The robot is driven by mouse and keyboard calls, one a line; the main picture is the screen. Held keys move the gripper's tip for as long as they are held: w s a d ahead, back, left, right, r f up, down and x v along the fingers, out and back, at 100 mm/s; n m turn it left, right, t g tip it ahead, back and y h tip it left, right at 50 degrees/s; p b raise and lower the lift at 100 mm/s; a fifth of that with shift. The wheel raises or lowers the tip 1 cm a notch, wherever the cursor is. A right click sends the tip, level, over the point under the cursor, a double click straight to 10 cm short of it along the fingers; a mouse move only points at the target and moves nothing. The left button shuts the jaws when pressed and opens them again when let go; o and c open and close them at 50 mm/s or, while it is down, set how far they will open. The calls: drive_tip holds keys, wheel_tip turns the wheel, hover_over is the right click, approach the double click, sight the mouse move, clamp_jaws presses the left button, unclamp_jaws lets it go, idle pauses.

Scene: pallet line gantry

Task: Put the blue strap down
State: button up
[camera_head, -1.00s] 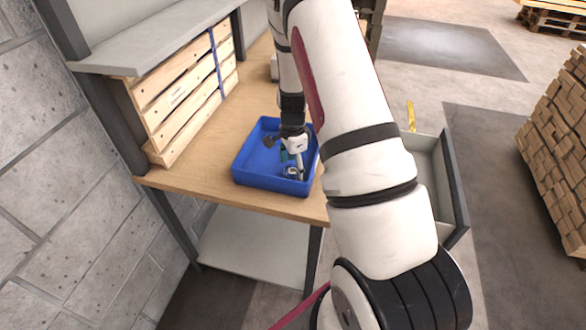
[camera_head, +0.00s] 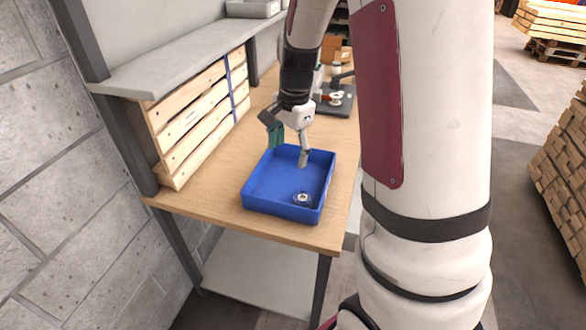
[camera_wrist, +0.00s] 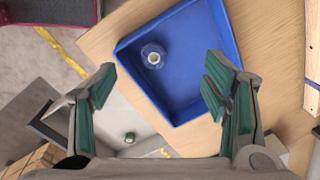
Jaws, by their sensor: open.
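A small round bluish coil with a pale centre, which looks like the blue strap (camera_head: 302,198), lies in the front right part of a blue tray (camera_head: 262,207). It also shows in the wrist view (camera_wrist: 146,48), lying in one corner of the tray (camera_wrist: 210,108). My gripper (camera_head: 288,146) is open and empty, above the back part of the tray and apart from the coil. Its two green-padded fingers stand wide apart in the wrist view (camera_wrist: 160,86), with nothing between them. Nothing hides the coil.
The tray stands on a wooden bench (camera_head: 205,200). Stacked wooden boards (camera_head: 195,125) with a blue band around them stand at the left, under a grey shelf (camera_head: 170,60). A dark tray with small items (camera_head: 338,100) lies farther back. Bare bench top lies left of the blue tray.

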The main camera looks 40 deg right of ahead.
drive_tip(key=s+a+r+n+t, duration=0.2)
drive_tip(key=s+a+r+n, duration=0.75)
drive_tip(key=r, duration=0.25)
drive_tip(key=s+a+r+n+t, duration=0.1)
drive_tip(key=s+a+r+n, duration=0.2)
drive_tip(key=s+n, duration=0.4)
drive_tip(key=s+a, duration=0.1)
drive_tip(key=s, duration=0.3)
drive_tip(key=shift+s+a+r+t, duration=0.15)
drive_tip(key=shift+s+a+t, duration=0.05)
drive_tip(key=shift+t, duration=0.2)
drive_tip(key=shift+d, duration=0.1)
